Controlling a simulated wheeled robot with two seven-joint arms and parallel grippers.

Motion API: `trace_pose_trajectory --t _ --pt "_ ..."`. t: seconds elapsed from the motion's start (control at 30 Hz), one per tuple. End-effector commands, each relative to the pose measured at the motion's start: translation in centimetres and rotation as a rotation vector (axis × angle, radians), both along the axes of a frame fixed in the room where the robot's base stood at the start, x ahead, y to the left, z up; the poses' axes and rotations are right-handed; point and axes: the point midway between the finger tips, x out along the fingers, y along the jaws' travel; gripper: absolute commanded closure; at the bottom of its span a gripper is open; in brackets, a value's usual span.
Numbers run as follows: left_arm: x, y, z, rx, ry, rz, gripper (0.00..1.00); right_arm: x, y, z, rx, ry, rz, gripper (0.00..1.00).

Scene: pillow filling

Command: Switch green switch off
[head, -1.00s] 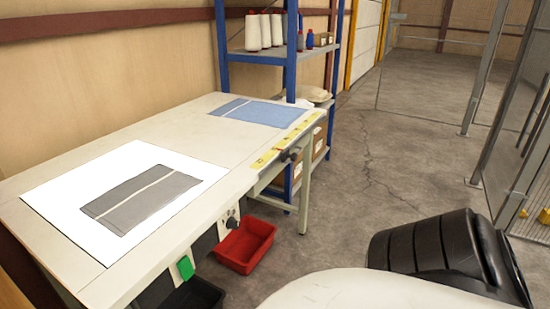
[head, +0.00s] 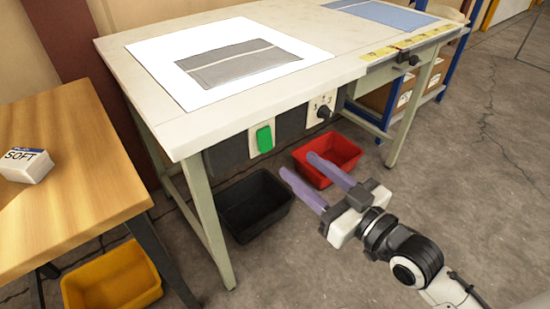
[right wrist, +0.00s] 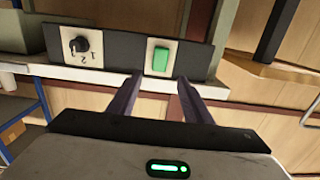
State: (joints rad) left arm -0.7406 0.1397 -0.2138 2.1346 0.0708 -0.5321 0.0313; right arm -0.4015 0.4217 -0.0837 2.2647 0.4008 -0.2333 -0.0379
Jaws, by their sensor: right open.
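The green switch (head: 264,139) is on the dark panel under the front edge of the white-topped table. It also shows in the right wrist view (right wrist: 160,59), on a pale plate, just beyond my fingertips and between them. My right gripper (head: 298,164) is open and empty, its two purple fingers apart and pointing toward the panel. It also shows in the right wrist view (right wrist: 160,80). The fingers look apart from the switch. My left gripper is not in view.
A rotary knob (head: 323,112) sits beside the switch on the same panel. A black bin (head: 253,204) and a red bin (head: 330,158) stand below. A wooden table (head: 75,190) and a yellow bin (head: 112,280) are at the left. Table legs flank the space.

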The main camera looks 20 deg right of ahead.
Motion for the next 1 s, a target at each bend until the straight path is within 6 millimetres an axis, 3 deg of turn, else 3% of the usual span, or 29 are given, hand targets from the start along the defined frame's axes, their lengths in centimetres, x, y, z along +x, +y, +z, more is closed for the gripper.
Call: trace_pose_trajectory --t 0.17,0.6,0.8,1.0 --pt "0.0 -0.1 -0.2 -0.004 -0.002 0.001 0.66 1.4 0.4 0.8 0.005 -0.026 0.004 0.55" --pt "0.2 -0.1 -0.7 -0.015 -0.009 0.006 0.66 8.2 2.9 0.7 0.005 -0.022 0.004 0.55" --pt "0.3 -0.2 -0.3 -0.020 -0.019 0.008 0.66 9.6 3.4 0.6 0.002 -0.018 0.005 0.55" --pt "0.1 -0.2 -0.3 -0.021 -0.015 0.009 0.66 9.7 3.5 0.6 0.002 -0.017 0.005 0.55"
